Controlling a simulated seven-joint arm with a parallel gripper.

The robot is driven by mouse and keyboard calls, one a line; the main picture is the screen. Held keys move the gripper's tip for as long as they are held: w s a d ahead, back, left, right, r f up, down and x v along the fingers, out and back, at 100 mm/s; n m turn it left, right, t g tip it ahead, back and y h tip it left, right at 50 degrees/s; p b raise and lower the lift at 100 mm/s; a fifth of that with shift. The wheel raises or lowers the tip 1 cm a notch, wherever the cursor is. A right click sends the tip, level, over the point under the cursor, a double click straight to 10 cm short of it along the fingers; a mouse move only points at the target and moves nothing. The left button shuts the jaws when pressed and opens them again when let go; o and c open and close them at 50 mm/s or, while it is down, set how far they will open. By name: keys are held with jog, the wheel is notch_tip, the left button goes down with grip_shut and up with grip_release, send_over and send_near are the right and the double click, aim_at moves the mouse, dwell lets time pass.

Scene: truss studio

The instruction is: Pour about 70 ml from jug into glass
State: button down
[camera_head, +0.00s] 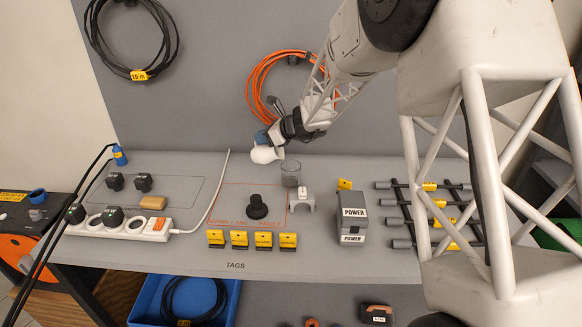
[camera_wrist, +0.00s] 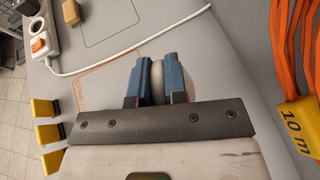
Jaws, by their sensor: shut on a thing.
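The white jug (camera_head: 265,154) is held above the bench, to the left of the glass and close to its rim. It looks tilted. My gripper (camera_head: 265,139) has its blue fingers shut on the jug; in the wrist view the fingers (camera_wrist: 158,82) close on a pale rounded part of the jug (camera_wrist: 157,70), likely its handle. The clear glass (camera_head: 291,173) stands upright on the bench at the back edge of the orange-outlined area. I cannot tell its liquid level or see a stream. The glass is not visible in the wrist view.
A black knob-like object (camera_head: 257,207) and a small grey-white stand (camera_head: 301,199) are in front of the glass. Yellow tags (camera_head: 240,239) line the front edge. A grey POWER box (camera_head: 352,220) stands to the right. A white cable (camera_head: 211,195) and power strip (camera_head: 120,228) lie left.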

jog(key=shift+s+d+r+t+y, duration=0.15)
jog(key=shift+d+r+t+y, duration=0.15)
jog(key=shift+d+r+y, duration=0.45)
dwell(0.9)
jog(key=shift+s+d+y, duration=0.2)
jog(key=shift+d+y, duration=0.05)
jog(key=shift+y, duration=0.2)
dwell(0.3)
jog(key=shift+w+a+f+h, duration=0.2)
jog(key=shift+a+h, duration=0.2)
jog(key=shift+a, duration=0.25)
jog(key=shift+w+a+f+g+h, duration=0.15)
jog(key=shift+a+f+g+h, duration=0.1)
jog(key=shift+a+f+h, duration=0.35)
jog(key=shift+w+a+f+g+h, duration=0.15)
jog(key=shift+f+g+h, duration=0.2)
jog(key=shift+h, duration=0.45)
jog(key=shift+a+f, duration=0.1)
jog(key=shift+f, duration=0.05)
jog(key=shift+f+h, duration=0.1)
jog(key=shift+h, duration=0.2)
jog(key=shift+w+a+f+h, duration=0.1)
jog(key=shift+a+f+h, duration=0.25)
jog(key=shift+f+h, duration=0.2)
jog(key=shift+w+a+f+h, duration=0.1)
jog(key=shift+a+f+h, duration=0.2)
jog(key=shift+f+h, duration=0.25)
jog(key=shift+a+f+g+h, duration=0.15)
jog(key=shift+a+g+h, duration=0.05)
jog(key=shift+g+h, duration=0.2)
